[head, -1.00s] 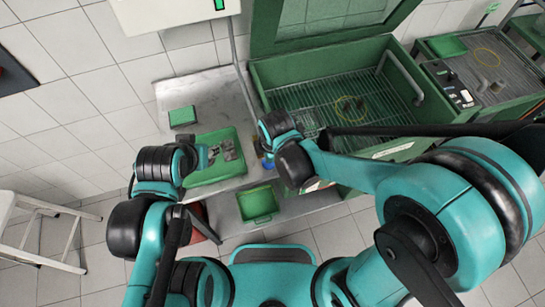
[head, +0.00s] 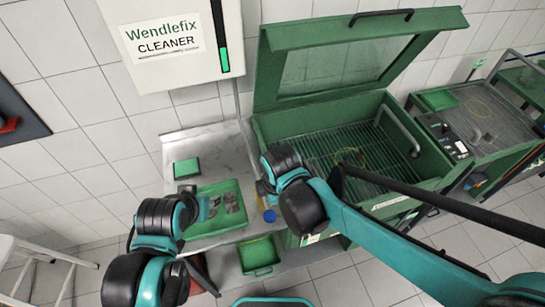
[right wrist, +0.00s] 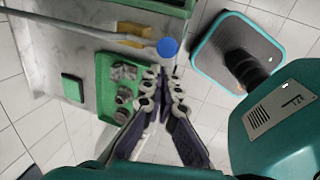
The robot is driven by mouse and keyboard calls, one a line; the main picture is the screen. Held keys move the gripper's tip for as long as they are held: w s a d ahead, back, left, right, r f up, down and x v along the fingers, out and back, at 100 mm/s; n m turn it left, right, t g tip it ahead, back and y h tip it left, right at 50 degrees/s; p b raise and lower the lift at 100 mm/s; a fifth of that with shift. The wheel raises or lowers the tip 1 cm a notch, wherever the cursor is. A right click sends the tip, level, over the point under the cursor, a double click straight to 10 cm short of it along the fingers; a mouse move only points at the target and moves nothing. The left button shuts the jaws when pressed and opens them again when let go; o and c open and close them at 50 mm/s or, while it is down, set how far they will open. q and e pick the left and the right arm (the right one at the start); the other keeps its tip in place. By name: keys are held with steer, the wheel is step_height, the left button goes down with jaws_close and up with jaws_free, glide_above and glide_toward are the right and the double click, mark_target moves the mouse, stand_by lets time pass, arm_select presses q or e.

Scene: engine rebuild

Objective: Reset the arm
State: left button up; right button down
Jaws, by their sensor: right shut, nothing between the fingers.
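My right arm's wrist (head: 285,163) hangs over the bench, just right of the green tray (head: 213,234) in the head view. Its fingers are hidden there. In the right wrist view my right gripper (right wrist: 164,82) points down with its fingertips together and nothing between them. It is just right of the same tray (right wrist: 103,70), which holds several grey metal parts (right wrist: 124,95). My left arm (head: 155,222) is bent at the lower left of the head view, left of the tray. I cannot see its fingers.
A green washing cabinet (head: 268,128) with raised lid stands behind my right arm. A white cleaner box (head: 175,75) hangs on the wall. A small green box (head: 187,168) and a lower green bin (head: 270,266) are nearby. A blue-tipped tool (right wrist: 167,48) lies near my right fingertips.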

arm_select(q)
step_height(320, 180, down, 13)
steer(key=b, duration=1.3)
arm_select(e)
steer(key=s+d+f+m+t, duration=0.2)
steer(key=d+f+m, duration=0.1)
steer(key=d+m, duration=0.6)
steer(key=s+d+f+m+t, duration=0.2)
steer(key=d+f+m, duration=0.1)
steer(key=d+m, duration=0.6)
steer(key=m, duration=0.3)
steer(key=shift+d+f+m+t+h, duration=0.2)
steer(key=shift+f+m+t+h, duration=0.1)
steer(key=shift+f+h, duration=0.1)
arm_select(q)
steer(key=shift+c, duration=0.3)
